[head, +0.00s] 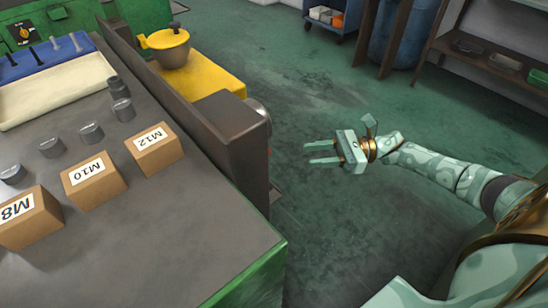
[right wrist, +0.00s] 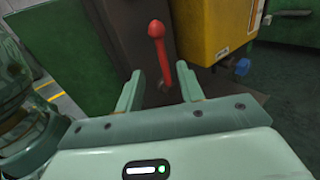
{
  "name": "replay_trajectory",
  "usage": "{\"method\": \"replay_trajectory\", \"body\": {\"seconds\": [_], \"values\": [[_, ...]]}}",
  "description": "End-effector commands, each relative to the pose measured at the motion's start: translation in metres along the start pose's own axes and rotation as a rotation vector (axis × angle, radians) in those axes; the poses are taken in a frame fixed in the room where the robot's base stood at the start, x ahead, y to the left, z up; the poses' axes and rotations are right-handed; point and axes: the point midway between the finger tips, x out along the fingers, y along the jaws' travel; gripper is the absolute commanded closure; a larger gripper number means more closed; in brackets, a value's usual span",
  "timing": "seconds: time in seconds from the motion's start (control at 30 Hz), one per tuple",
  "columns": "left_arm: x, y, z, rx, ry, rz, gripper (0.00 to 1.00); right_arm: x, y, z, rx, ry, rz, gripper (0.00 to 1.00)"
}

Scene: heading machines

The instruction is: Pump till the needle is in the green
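A red-knobbed lever (right wrist: 157,48) stands upright in the right wrist view, in front of a dark brown panel. My right gripper (right wrist: 158,82) is open and empty, its two fingers pointing toward the lever, which shows in the gap between them. In the head view my right gripper (head: 310,153) hangs open over the floor, just right of the bench's end and apart from it. The lever cannot be made out clearly there. No gauge or needle can be made out in either view. My left gripper is not in view.
A yellow box (right wrist: 222,30) with a blue knob (right wrist: 242,67) sits right of the lever. The bench top (head: 190,235) carries several labelled boxes, including M12 (head: 155,148), and a white tray (head: 60,92). Green floor (head: 330,90) is free.

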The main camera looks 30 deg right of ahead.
Motion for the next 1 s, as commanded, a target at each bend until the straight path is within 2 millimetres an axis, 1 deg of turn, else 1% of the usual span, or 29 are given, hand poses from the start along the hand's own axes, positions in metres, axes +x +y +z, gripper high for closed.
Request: {"method": "replay_trajectory", "body": {"seconds": [0.03, 0.2, 0.3, 0.4, 0.5, 0.6, 0.87, 0.9, 0.97, 1.0], "values": [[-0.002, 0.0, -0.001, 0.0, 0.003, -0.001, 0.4, 0.014, 0.0, 0.002, -0.003, -0.006, 0.003, 0.62], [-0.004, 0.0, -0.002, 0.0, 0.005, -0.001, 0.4, 0.057, 0.0, 0.002, -0.002, -0.005, 0.002, 0.62], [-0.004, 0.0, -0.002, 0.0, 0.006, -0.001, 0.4, 0.078, 0.0, 0.001, -0.001, -0.004, 0.002, 0.62], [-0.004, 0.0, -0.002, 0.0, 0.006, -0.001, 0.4, 0.093, 0.0, 0.001, -0.001, -0.002, 0.001, 0.62], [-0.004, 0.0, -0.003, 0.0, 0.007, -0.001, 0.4, 0.102, 0.0, 0.0, -0.001, -0.001, 0.001, 0.62], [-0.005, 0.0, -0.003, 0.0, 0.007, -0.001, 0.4, 0.107, 0.0, 0.0, 0.0, 0.0, 0.0, 0.62], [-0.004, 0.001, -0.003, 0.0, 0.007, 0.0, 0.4, 0.108, 0.0, 0.0, 0.0, 0.0, 0.0, 0.62], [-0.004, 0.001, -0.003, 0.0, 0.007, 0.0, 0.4, 0.108, 0.0, 0.0, 0.0, 0.0, 0.0, 0.73], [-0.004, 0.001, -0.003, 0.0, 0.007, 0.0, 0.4, 0.108, 0.0, -0.001, 0.0, 0.0, 0.0, 0.9], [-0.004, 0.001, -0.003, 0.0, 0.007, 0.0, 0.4, 0.108, 0.0, -0.001, 0.0, 0.0, 0.0, 1.0]]}}
